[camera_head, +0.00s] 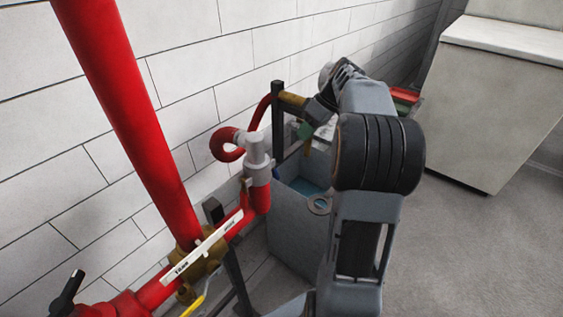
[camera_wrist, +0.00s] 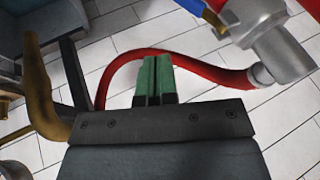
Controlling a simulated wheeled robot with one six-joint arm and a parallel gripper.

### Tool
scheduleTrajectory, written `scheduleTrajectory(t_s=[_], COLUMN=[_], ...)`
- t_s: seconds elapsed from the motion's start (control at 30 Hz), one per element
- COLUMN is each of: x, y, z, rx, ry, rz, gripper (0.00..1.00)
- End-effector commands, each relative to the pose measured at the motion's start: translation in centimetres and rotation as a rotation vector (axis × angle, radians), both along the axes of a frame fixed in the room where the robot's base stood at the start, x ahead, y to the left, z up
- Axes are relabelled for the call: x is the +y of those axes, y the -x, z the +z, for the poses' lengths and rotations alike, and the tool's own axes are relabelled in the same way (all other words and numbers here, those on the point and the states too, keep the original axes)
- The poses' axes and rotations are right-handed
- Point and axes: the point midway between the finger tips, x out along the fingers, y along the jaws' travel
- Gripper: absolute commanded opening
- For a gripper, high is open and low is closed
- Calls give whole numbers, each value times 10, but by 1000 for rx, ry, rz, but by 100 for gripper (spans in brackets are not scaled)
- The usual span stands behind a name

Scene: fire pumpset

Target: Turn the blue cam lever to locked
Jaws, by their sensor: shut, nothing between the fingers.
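A short blue bar (camera_wrist: 194,6), which looks like the cam lever, shows at the top edge of the wrist view, partly cut off. Its lower end meets a yellow-brown piece beside a grey coupling (camera_wrist: 262,25). In the head view my gripper (camera_head: 306,130) is small, right of the coupling and above a grey tank.
A red hose (camera_wrist: 180,58) arcs behind my fingers. A dark post (camera_head: 278,115) carries a brass fitting (camera_head: 291,99) close to my wrist. The open grey tank (camera_head: 290,232) stands below. A thick red pipe (camera_head: 125,110) rises at left along the white wall. Floor at right is clear.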

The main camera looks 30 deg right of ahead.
Motion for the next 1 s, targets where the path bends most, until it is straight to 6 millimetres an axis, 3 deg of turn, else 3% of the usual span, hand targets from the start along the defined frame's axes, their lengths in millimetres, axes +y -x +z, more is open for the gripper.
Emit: scheduleTrajectory(t_s=[0.47,0.7,1.0], x=[42,67,75], y=[-11,1,5], z=[-72,-79,-84], rx=[3,1,0], ry=[-2,-2,-1], rz=[-6,-7,-8], gripper=[0,0,0])
